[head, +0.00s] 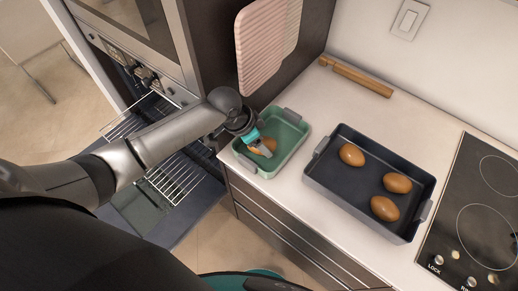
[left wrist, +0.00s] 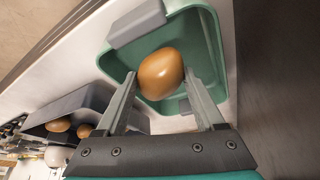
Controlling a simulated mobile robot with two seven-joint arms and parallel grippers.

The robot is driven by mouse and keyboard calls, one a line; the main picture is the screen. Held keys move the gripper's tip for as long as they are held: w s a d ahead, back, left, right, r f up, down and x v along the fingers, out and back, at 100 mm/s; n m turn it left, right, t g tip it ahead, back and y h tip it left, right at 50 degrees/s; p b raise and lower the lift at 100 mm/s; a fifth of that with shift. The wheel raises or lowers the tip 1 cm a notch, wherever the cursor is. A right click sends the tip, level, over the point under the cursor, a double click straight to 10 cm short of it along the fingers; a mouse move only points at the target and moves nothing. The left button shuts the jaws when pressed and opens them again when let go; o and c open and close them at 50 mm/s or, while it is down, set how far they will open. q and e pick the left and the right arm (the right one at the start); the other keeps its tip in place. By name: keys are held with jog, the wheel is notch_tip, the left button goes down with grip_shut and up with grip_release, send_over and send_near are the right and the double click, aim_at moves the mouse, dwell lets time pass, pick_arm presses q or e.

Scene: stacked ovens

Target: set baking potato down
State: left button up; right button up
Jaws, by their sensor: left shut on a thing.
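My left gripper (head: 259,150) is shut on a brown baking potato (head: 266,145) inside the outline of the green baking tray (head: 292,137). In the left wrist view the potato (left wrist: 161,72) sits between the two fingers, with the green tray (left wrist: 208,25) behind it. I cannot tell whether the potato touches the tray floor. No other potato shows in the green tray. A dark tray (head: 340,190) to the right holds three brown potatoes, apart from each other. My right gripper is not in view.
A wooden rolling pin (head: 357,77) lies at the back of the white counter. A cooktop (head: 478,205) is at the right. Pink and beige boards (head: 262,45) hang above the green tray. An open oven with pulled-out racks (head: 175,178) is at the left.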

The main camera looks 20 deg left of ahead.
pick_arm(q)
notch_tip(320, 180, down, 3)
jog(key=shift+f, duration=0.15)
jog(key=shift+a+f, duration=0.15)
jog(key=shift+f, duration=0.25)
jog(key=shift+f, duration=0.1)
jog(key=o, duration=1.5)
jog(key=p+v, duration=0.1)
jog(key=v, duration=1.1)
jog(key=shift+p, duration=0.35)
jog(key=shift+w, duration=0.1)
